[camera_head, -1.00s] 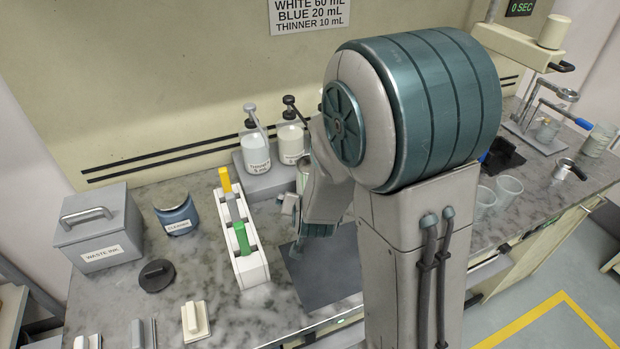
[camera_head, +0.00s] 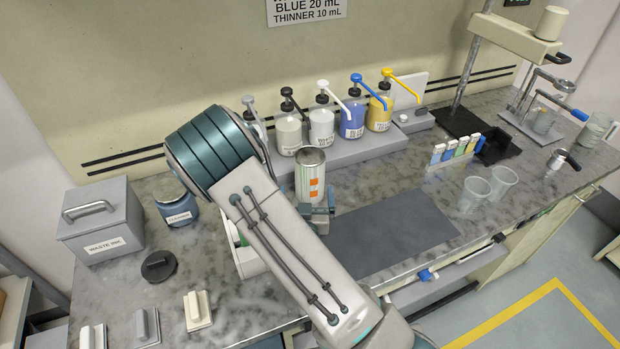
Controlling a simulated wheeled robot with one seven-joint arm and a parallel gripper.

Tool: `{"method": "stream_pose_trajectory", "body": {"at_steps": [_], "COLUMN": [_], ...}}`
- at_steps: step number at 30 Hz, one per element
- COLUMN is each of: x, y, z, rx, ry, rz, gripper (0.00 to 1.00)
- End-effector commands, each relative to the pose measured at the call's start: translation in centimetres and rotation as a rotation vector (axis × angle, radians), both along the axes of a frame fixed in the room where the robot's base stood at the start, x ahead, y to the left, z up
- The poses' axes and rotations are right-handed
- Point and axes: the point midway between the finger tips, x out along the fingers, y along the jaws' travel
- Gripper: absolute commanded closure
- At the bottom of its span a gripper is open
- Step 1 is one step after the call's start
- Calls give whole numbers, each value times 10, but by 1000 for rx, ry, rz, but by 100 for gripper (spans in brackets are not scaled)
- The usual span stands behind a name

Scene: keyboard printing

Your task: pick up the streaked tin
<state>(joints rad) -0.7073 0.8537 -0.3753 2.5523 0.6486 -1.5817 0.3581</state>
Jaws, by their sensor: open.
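A pale metal tin (camera_head: 303,178) with a grey top and orange marks on its side stands upright on the counter, in front of the pump bottles. It appears to be the streaked tin, though streaks are hard to make out at this size. My gripper (camera_head: 318,211) is open at the tin's lower front, partly hidden behind my arm. I cannot tell whether the fingers are around the tin or just in front of it. The tin's base is hidden by the gripper and arm.
Several pump bottles (camera_head: 352,118) stand on a grey riser behind the tin. A dark mat (camera_head: 390,238) lies to the right, near clear cups (camera_head: 473,194). A waste ink box (camera_head: 100,222) and cleaner jar (camera_head: 178,210) stand left. My arm covers most of a white rack.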

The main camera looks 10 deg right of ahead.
Motion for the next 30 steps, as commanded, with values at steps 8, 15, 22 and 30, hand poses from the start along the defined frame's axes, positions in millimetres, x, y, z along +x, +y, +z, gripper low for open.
{"method": "stream_pose_trajectory", "body": {"at_steps": [8,15,22,30], "x": [12,19,23,57], "y": [-1,-2,-5,-15], "z": [-6,-6,-5,2], "rx": [6,7,5,0], "ry": [-4,-3,-1,3], "rz": [-3,-3,0,-1], "gripper": [0,0,0,0]}}
